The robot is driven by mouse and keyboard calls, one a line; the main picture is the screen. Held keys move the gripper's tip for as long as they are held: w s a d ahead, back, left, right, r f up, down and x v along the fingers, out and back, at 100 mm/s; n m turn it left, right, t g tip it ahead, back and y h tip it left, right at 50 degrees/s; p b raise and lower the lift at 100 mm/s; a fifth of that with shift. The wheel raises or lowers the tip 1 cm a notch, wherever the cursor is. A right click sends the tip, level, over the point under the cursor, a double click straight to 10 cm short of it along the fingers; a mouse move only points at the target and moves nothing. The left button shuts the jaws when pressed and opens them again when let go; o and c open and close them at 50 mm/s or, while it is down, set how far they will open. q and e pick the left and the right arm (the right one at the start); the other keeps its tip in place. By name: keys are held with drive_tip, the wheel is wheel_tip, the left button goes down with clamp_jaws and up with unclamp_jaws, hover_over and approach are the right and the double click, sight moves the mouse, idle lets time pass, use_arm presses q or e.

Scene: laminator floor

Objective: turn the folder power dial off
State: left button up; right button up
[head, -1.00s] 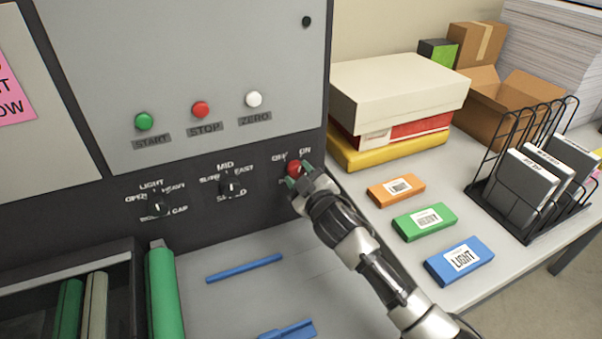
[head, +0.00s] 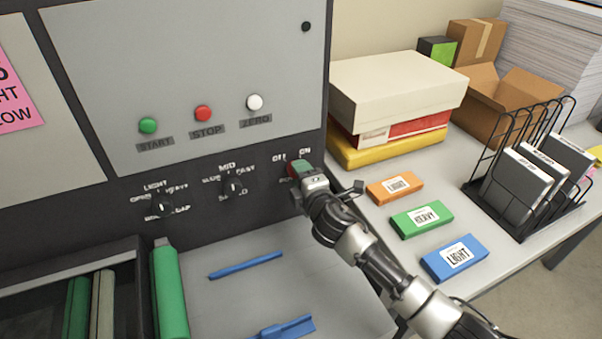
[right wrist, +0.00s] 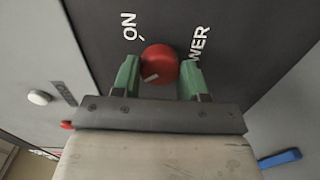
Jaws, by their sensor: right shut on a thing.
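The red folder power dial (right wrist: 159,64) is on the dark lower strip of the machine, below the OFF and ON labels in the head view. My right gripper (head: 298,169) is at the dial. In the right wrist view, the green fingers of the right gripper (right wrist: 160,78) are on both sides of the dial and shut on it. The dial's pale mark points to the lower left there, away from the ON word. The OFF word is hidden in that view. In the head view, the gripper covers most of the dial. My left gripper is not in view.
Two black dials (head: 163,207) (head: 233,187) are to the left. Green START (head: 148,125), red STOP (head: 203,113) and white ZERO (head: 254,102) buttons are above. Orange, green and blue labelled blocks (head: 422,219) lie right of my arm, near a wire rack (head: 533,220).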

drive_tip(key=shift+n, duration=1)
drive_tip(key=o, duration=0.9)
drive_tip(key=shift+o, duration=0.2)
drive_tip(key=b+v, duration=0.1)
drive_tip(key=v, duration=0.9)
drive_tip(key=shift+s, duration=0.4)
drive_tip(key=shift+d, duration=0.1)
